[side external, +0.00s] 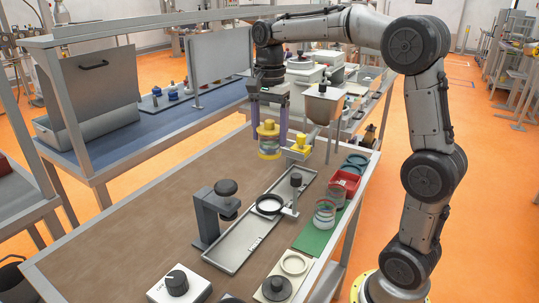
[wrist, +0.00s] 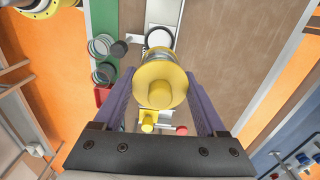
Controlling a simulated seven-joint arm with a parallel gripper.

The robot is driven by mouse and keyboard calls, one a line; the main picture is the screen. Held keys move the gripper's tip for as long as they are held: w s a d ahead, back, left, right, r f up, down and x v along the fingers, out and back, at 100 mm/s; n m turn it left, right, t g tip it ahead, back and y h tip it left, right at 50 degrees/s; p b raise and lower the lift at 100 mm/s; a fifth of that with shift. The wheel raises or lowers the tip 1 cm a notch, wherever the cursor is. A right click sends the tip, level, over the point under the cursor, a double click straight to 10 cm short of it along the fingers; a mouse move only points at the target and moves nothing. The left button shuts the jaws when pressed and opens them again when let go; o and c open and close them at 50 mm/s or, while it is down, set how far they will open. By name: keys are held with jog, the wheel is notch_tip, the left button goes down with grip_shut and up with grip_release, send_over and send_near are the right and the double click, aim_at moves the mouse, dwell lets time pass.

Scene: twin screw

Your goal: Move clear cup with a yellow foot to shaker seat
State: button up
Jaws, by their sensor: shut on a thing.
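My gripper (side external: 267,148) is shut on the clear cup with a yellow foot (side external: 268,131) and holds it above the brown table. The round yellow part faces up and the clear body hangs below it. In the wrist view the yellow disc of the cup (wrist: 160,88) lies between my two purple fingers, and the cup body is partly hidden behind it. A grey tray (side external: 241,240) carries a dark-rimmed ring (side external: 269,204) with a pale middle. A pale ring on a plate (side external: 294,263) lies nearer the front. I cannot tell which ring is the shaker seat.
A dark post-like device (side external: 207,218) stands left of the tray. A control box with a black knob (side external: 178,284) is at the front. Clear cups (side external: 325,213) stand on a green mat (side external: 313,238) beside a red bin (side external: 345,181). A yellow-topped fixture (side external: 300,145) is close right of my gripper.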

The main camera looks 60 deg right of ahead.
aim_at(266, 130)
jog(key=r, duration=0.2)
jog(key=a+r, duration=0.1)
jog(key=r, duration=0.1)
jog(key=shift+w+a+r, duration=0.1)
jog(key=shift+r, duration=0.25)
jog(key=a+n, duration=0.1)
jog(key=a, duration=0.4)
jog(key=a+n, duration=0.1)
jog(key=a, duration=0.3)
jog(key=s+a+n, duration=0.1)
jog(key=a, duration=0.4)
jog(key=shift+a+n, duration=0.3)
jog(key=shift+n, duration=0.1)
jog(key=s+a+n, duration=0.3)
jog(key=s+a, duration=0.2)
jog(key=a, duration=0.3)
jog(key=s+a+n, duration=0.2)
jog(key=s+a, duration=0.3)
jog(key=a, duration=0.3)
jog(key=shift+s+a+f, duration=0.1)
jog(key=shift+f, duration=2.75)
jog(key=shift+s+a+f, duration=0.15)
jog(key=shift+f, duration=2.65)
jog(key=shift+s+a+f, duration=0.1)
jog(key=shift+f, duration=2.75)
jog(key=shift+f, duration=1.25)
jog(key=o, duration=1.3)
